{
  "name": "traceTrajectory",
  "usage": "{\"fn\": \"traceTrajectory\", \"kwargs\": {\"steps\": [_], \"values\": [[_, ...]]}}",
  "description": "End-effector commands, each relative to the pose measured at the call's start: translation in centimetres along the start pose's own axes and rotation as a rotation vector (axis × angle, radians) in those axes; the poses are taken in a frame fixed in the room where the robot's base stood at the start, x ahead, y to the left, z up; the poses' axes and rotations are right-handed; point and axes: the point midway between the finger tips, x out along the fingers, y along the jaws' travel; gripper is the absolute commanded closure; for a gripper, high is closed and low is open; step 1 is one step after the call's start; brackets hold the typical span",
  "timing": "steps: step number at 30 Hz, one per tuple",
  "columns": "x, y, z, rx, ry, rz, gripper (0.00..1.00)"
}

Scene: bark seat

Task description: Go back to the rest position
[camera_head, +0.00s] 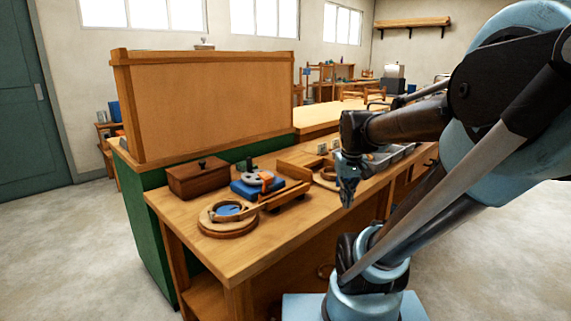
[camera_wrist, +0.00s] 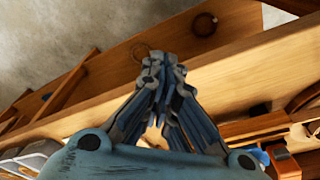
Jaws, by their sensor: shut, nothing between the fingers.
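My gripper (camera_head: 347,190) hangs from the end of my arm in the head view, just off the front edge of the wooden workbench (camera_head: 262,235). In the wrist view my gripper (camera_wrist: 160,68) has its fingertips together, with nothing between them. Below the fingers in that view are the bench's front edge and a lower wooden shelf (camera_wrist: 120,75). My gripper appears apart from everything on the bench.
The bench holds a brown lidded box (camera_head: 199,178), a round wooden piece with a blue centre (camera_head: 228,230), a blue block (camera_head: 257,188) with an orange and grey item, and grey trays (camera_head: 385,158). A tall wooden panel (camera_head: 212,105) stands behind. Floor (camera_head: 85,235) at left is clear.

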Motion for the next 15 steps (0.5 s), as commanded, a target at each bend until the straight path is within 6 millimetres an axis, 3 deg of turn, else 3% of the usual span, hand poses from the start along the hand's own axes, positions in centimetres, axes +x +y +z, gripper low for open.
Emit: {"fn": "traceTrajectory", "kwargs": {"steps": [9, 15], "values": [[3.6, -0.5, 6.2, 0.042, 0.035, 0.003, 1.0], [5.6, -0.7, 8.6, 0.063, 0.052, 0.004, 1.0]]}}
